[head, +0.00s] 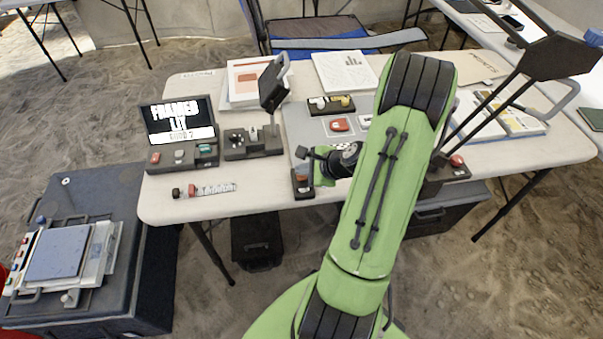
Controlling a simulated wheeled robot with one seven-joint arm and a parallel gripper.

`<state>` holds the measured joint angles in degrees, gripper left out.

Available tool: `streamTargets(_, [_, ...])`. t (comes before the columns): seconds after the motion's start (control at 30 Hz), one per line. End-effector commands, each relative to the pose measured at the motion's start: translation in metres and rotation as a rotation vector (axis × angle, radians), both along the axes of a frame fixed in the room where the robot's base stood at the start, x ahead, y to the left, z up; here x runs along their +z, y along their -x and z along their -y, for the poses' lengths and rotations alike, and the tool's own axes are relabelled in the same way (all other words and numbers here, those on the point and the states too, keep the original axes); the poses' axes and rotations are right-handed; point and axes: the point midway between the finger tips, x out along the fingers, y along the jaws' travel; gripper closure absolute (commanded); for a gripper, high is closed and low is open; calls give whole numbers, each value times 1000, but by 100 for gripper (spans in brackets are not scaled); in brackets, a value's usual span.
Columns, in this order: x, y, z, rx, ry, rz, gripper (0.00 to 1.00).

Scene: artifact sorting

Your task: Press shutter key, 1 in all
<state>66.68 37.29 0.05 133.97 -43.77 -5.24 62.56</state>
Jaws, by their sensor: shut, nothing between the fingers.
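My gripper (304,153) is at the front middle of the table in the head view, at the end of my green arm. It is shut and looks empty. A small dark box with an orange-red key (302,179) sits at the front edge, just below the gripper in the picture. I cannot tell whether the gripper touches it. A red key (340,124) on a pale base lies farther back. No readable label marks the shutter key.
A dark device with an upright head (272,86) stands left of the gripper. Papers (345,72) lie at the back. Another red-buttoned box (456,162) is at right, partly behind my arm.

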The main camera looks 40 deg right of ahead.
Motion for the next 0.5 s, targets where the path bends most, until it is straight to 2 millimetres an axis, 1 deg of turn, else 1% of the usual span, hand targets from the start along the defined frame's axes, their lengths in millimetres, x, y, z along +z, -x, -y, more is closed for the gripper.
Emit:
streamTargets(0.23, [17, 0, 0, 1, 0, -1, 100])
streamTargets(0.5, [16, 0, 0, 0, 0, 0, 100])
